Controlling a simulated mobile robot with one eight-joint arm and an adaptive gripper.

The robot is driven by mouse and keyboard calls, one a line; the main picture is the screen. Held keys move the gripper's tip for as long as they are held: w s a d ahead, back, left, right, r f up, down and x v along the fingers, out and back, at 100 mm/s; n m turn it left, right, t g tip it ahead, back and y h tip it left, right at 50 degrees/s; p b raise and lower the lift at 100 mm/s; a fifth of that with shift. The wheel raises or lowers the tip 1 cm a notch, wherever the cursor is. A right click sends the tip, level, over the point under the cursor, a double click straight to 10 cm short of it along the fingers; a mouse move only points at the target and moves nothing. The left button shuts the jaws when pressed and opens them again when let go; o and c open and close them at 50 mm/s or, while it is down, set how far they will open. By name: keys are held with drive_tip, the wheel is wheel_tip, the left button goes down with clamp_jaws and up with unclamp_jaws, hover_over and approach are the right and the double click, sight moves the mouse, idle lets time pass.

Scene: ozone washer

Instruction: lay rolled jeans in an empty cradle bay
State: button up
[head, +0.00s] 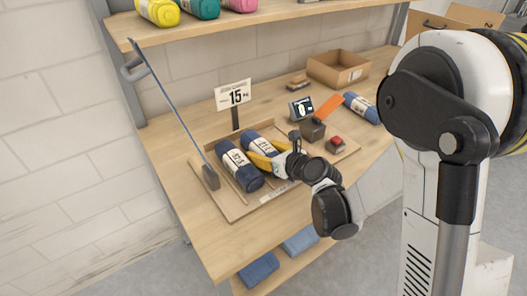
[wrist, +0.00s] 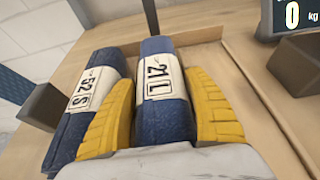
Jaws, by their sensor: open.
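Two dark blue rolled jeans with white paper bands lie side by side in a shallow wooden cradle (head: 233,214) on the bench. The left roll (head: 240,166) shows band "52 S" in the wrist view (wrist: 90,95). The right roll (head: 256,142) shows band "21 L" in the wrist view (wrist: 160,82). My gripper (head: 265,155) is open, with one yellow finger on each side of the right roll; it also shows in the wrist view (wrist: 163,112). The left finger sits between the two rolls. Whether the fingers touch the roll is unclear. My wrist hides the cradle's right part.
A "15" sign (head: 235,96) stands behind the cradle and a thin slanted post (head: 175,110) at its left. Right are a display (head: 301,107), dark block (head: 312,130), red button (head: 337,140), another blue roll (head: 361,107) and a cardboard box (head: 338,69). A shelf (head: 230,27) hangs above.

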drive_tip(key=shift+r, duration=0.25)
drive_tip(key=p+v, duration=0.2)
drive_tip(key=v, duration=1)
drive_tip(key=shift+f+p, duration=0.1)
drive_tip(key=shift+p, duration=0.25)
drive_tip(key=shift+s+d+r+n, duration=0.1)
drive_tip(key=shift+s+r+n, duration=0.1)
drive_tip(key=shift+n, duration=0.5)
drive_tip(key=s+d+r+n+g+h, duration=0.2)
drive_tip(key=s+d+n, duration=0.4)
drive_tip(key=n, duration=0.8)
drive_tip(key=s+d+r+n+g+h, duration=0.2)
drive_tip(key=s+d+r+n+h, duration=0.2)
drive_tip(key=s+n, duration=0.7)
drive_tip(key=d+n+h, duration=0.1)
drive_tip(key=n, duration=0.1)
drive_tip(key=shift+s+d+r+n+h, duration=0.2)
drive_tip(key=shift+s+d+n+h, duration=0.1)
drive_tip(key=shift+d+n, duration=0.1)
